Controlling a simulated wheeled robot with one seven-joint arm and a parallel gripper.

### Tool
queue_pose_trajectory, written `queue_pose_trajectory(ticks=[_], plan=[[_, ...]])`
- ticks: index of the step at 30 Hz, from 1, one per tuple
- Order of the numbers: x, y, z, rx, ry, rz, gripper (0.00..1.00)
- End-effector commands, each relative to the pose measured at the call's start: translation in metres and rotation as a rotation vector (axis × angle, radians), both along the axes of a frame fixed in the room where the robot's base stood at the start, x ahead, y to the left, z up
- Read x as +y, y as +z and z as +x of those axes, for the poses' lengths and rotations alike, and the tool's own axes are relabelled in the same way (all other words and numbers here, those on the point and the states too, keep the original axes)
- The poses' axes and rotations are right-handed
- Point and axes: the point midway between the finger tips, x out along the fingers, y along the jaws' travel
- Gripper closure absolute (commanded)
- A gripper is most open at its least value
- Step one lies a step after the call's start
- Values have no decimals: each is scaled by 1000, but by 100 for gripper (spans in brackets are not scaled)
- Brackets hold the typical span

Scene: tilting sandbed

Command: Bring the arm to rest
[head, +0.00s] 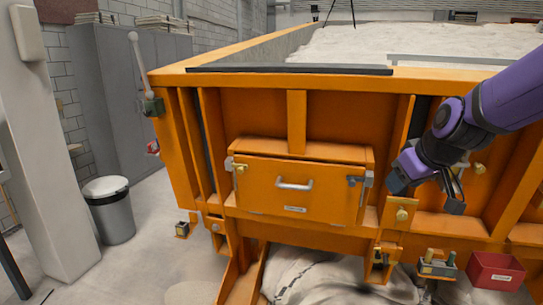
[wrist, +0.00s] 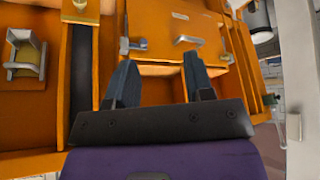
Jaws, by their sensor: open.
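My arm (head: 508,95), purple with black joints, reaches in from the right in the head view. My gripper (head: 440,195) is held in front of the orange sandbed wall (head: 340,115), right of the orange box (head: 270,205) with a grey handle (head: 294,185). In the wrist view my gripper (wrist: 160,75) shows two dark fingers spread apart with nothing between them. The box front (wrist: 205,30) and its handle (wrist: 187,40) lie beyond the fingers there. I cannot tell the exact gap between the gripper and the wall.
A small red bin (head: 495,271) sits low at the right. A brass knob (head: 402,215) is on the frame below the gripper. A grey trash can (head: 110,212) stands at left beside a pale column (head: 45,150).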

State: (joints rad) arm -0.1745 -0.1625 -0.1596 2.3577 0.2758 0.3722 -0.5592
Motion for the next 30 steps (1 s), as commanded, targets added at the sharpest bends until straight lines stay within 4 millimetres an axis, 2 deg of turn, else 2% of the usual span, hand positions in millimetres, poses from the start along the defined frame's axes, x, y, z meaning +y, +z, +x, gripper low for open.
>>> queue_pose_trajectory(ticks=[3, 9, 18, 24, 30], plan=[[-2, 21, -37, 19, -32, 34, 52], [-6, 43, -99, 64, -102, 62, 52], [-16, 55, -188, 120, -246, 57, 52], [-20, 55, -219, 139, -313, 44, 52], [-21, 54, -224, 144, -329, 41, 52]])
